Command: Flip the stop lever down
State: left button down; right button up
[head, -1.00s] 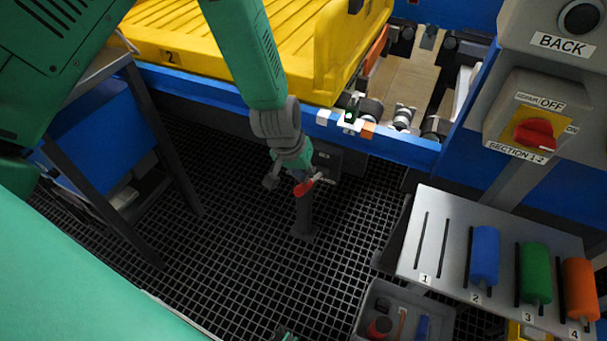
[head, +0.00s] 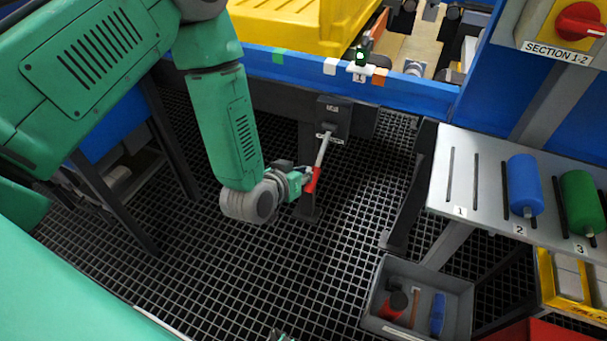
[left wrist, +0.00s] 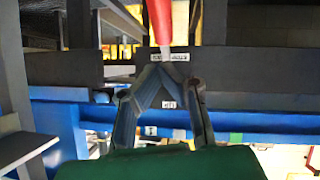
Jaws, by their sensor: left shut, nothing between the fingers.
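The stop lever has a red grip (head: 313,180) on a thin metal rod, which comes out of a dark bracket (head: 333,115) under the blue conveyor beam. In the head view the grip lies below the bracket, slanting down. My left gripper (head: 302,173) is shut and empty, right beside the red grip on its left side. In the left wrist view its fingertips (left wrist: 166,74) meet in a point, just below the red grip (left wrist: 160,20) in the picture. Whether they touch the lever I cannot tell. My right gripper is not clearly seen.
A yellow tray (head: 300,32) sits on the conveyor behind the blue beam (head: 410,95). On the right stands a grey shelf (head: 465,165) with blue and green rollers. A grey bin (head: 455,315) with small items is below it. Open grating floor lies around the lever.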

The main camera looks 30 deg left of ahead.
aim_at(306, 188)
pick_arm(q)
jog(key=f+t+b, duration=0.1)
jog(key=f, duration=0.1)
jog(key=w+f+t+b, duration=0.1)
jog(key=f+t+b, duration=0.1)
jog(key=shift+f, duration=0.2)
jog(key=shift+w+f+b, duration=0.3)
jog(key=shift+f+b, duration=0.2)
jog(key=shift+b, duration=0.05)
jog(key=shift+f, duration=0.1)
pick_arm(e)
notch_tip(306, 188, down, 5)
jog(key=shift+s+f, duration=0.1)
jog(key=shift+f, duration=0.05)
pick_arm(q)
jog(key=shift+f, duration=0.2)
